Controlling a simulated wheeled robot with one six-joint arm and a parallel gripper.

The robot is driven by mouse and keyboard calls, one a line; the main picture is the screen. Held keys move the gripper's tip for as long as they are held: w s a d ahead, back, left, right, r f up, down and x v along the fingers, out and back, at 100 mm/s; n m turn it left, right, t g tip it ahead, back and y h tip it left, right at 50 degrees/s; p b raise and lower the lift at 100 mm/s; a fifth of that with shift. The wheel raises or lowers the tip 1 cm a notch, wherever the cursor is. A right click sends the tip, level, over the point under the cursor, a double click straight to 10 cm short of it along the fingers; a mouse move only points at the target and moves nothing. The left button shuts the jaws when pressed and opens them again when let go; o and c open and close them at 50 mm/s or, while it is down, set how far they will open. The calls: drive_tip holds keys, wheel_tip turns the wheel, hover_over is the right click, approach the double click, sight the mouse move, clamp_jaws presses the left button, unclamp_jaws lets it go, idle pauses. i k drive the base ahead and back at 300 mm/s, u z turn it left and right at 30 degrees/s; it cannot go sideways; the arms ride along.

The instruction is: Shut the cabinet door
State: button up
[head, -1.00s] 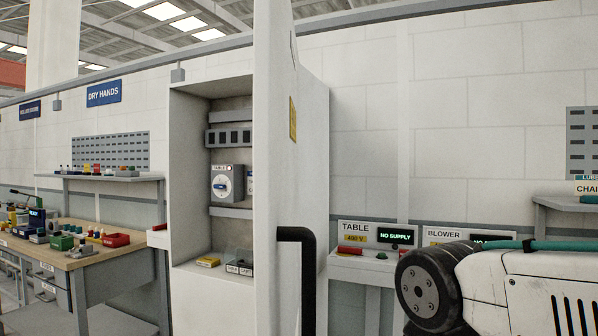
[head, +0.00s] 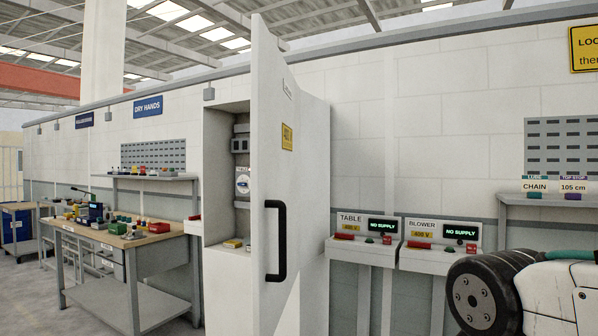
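The white cabinet (head: 215,215) stands against the wall left of centre. Its white door (head: 270,185) is open and stands out from the cabinet's right side, edge partly toward me. The door's outer face shows a black vertical bar handle (head: 281,240) and a yellow label. Left of the door, part of the cabinet's inside shows, with a dial unit (head: 242,181) and small items on its floor; the door hides the rest. My gripper is out of view; only a thick part of my arm shows at the lower right, apart from the door.
A workbench (head: 150,240) with tools stands left of the cabinet. Right of it are the TABLE panel (head: 345,249) and BLOWER panel (head: 440,262), both reading NO SUPPLY. A shelf (head: 545,200) hangs at far right.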

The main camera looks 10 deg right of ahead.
sight(275, 92)
drive_tip(key=z, duration=0.7)
drive_tip(key=i, duration=1.3)
drive_tip(key=u, duration=0.6)
drive_tip(key=i, duration=0.65)
drive_tip(key=u, duration=0.7)
drive_tip(key=i, duration=0.5)
drive_tip(key=z, duration=0.35)
drive_tip(key=k, duration=1.15)
drive_tip(key=u, duration=0.2)
